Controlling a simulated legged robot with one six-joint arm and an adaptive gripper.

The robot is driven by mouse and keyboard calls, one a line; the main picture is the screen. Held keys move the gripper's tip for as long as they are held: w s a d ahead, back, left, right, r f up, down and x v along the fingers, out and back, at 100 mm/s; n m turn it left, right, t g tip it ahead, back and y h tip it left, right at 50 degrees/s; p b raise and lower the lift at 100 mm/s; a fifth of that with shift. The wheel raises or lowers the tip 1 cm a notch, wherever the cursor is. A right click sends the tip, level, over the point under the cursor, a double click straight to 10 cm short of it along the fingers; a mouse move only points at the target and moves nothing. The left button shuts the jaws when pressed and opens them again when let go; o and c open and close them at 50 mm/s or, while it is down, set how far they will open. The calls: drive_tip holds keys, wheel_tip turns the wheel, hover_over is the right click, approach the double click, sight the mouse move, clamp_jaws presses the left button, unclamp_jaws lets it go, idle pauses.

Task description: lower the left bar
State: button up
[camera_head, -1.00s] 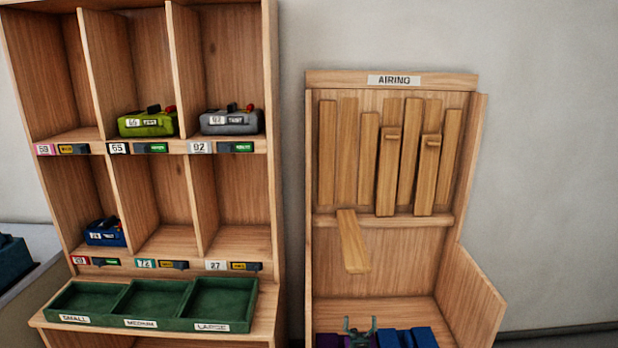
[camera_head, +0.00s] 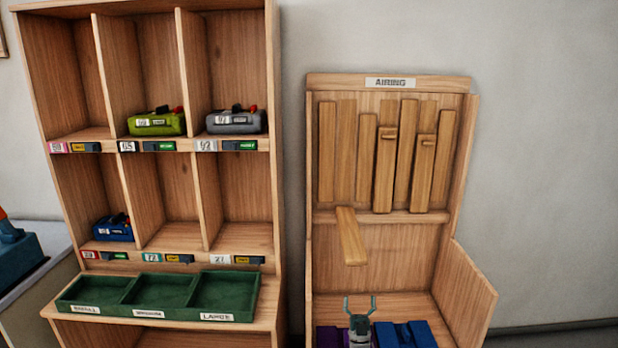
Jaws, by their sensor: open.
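The wooden airing rack (camera_head: 457,85) stands right of centre. Its left bar (camera_head: 351,236) sticks out toward me from the ledge, tilted down, with its free end low. The middle bar (camera_head: 386,175) and the right bar (camera_head: 424,172), each with a small peg near the top, stand upright against the slatted back. My gripper (camera_head: 360,300) is at the bottom of the view, pointing up the picture. Its two fingers are spread and empty. It shows just below the left bar's free end, with a visible gap between them.
Purple (camera_head: 331,337) and blue folded-looking items (camera_head: 407,335) lie in the rack's base around my gripper. The rack's right side panel (camera_head: 468,295) stands up there. A shelf unit (camera_head: 278,150) with several compartments and green trays (camera_head: 222,297) stands to the left.

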drive_tip(key=w+r+g, duration=0.4)
drive_tip(key=r, duration=0.9)
drive_tip(key=w+r+g, duration=0.4)
drive_tip(key=w+r, duration=0.1)
drive_tip(key=r, duration=0.7)
drive_tip(key=s+r+g, duration=0.4)
drive_tip(key=s+r, duration=0.3)
drive_tip(key=s+r+g, duration=0.3)
drive_tip(key=s+g, duration=0.3)
drive_tip(key=s, duration=1.4)
drive_tip(key=s+f+g, duration=0.2)
drive_tip(key=s+f, duration=0.1)
drive_tip(key=s, duration=0.7)
drive_tip(key=s+f+g, duration=0.2)
drive_tip(key=s+f, duration=0.2)
drive_tip(key=s, duration=0.7)
drive_tip(key=s+f+g, duration=0.2)
drive_tip(key=s+f, duration=0.1)
drive_tip(key=s, duration=0.8)
drive_tip(key=shift+f+g, duration=0.25)
drive_tip(key=shift+g, duration=0.15)
drive_tip(key=shift+w, duration=0.1)
